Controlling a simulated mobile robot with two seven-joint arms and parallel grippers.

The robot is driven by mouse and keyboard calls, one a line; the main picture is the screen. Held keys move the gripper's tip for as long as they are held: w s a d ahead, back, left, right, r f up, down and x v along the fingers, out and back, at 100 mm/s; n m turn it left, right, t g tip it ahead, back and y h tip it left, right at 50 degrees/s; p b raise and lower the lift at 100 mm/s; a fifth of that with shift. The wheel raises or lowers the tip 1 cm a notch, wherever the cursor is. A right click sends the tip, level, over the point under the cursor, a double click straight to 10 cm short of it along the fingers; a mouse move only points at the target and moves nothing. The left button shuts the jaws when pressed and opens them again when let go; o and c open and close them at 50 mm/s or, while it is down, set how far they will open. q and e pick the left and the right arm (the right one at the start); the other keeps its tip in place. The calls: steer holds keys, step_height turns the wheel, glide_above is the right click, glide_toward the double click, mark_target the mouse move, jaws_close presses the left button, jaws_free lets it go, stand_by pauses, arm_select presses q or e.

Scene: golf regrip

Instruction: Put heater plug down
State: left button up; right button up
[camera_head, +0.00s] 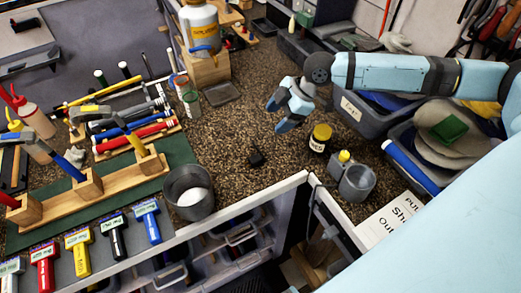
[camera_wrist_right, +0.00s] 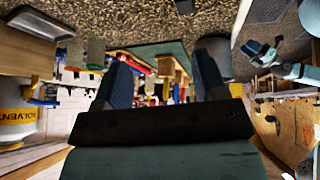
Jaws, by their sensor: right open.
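A small black piece, which looks like the heater plug (camera_head: 256,158), lies on the speckled brown countertop (camera_head: 240,128) near its front edge. My right gripper (camera_head: 279,115) is above the counter, up and to the right of the black piece and apart from it. Its two blue fingers are spread, with nothing held between them. The fingers also show in the right wrist view (camera_wrist_right: 160,78). My left gripper (camera_wrist_right: 262,52) shows small at the right of the wrist view; its jaws are too small to judge. I cannot make out the plug in the wrist view.
A dark cup (camera_head: 188,193) stands left of the black piece. A yellow-lidded jar (camera_head: 320,138) and a grey metal holder (camera_head: 354,181) stand to the right. A solvent jug (camera_head: 200,27) stands behind on a wooden block. The counter around the black piece is clear.

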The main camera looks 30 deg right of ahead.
steer(key=s+g, duration=0.1)
steer(key=s, duration=0.1)
glide_above(255, 158)
steer(key=d, duration=0.3)
steer(key=shift+g, duration=0.3)
steer(key=f, duration=0.5)
steer(key=f+p, duration=0.1)
steer(key=f, duration=0.1)
steer(key=shift+s+d+f, duration=0.1)
steer(key=shift+s+f, duration=0.05)
steer(key=shift+s, duration=0.25)
steer(key=shift+a+f, duration=0.4)
steer(key=shift+f, duration=0.05)
steer(key=p+x, duration=0.1)
steer(key=x, duration=0.2)
steer(key=shift+w+a+f, duration=0.15)
steer(key=shift+a+f, duration=0.05)
steer(key=shift+a, duration=0.1)
steer(key=shift+a+f, duration=0.1)
steer(key=shift+f, duration=0.25)
steer(key=shift+c, duration=0.2)
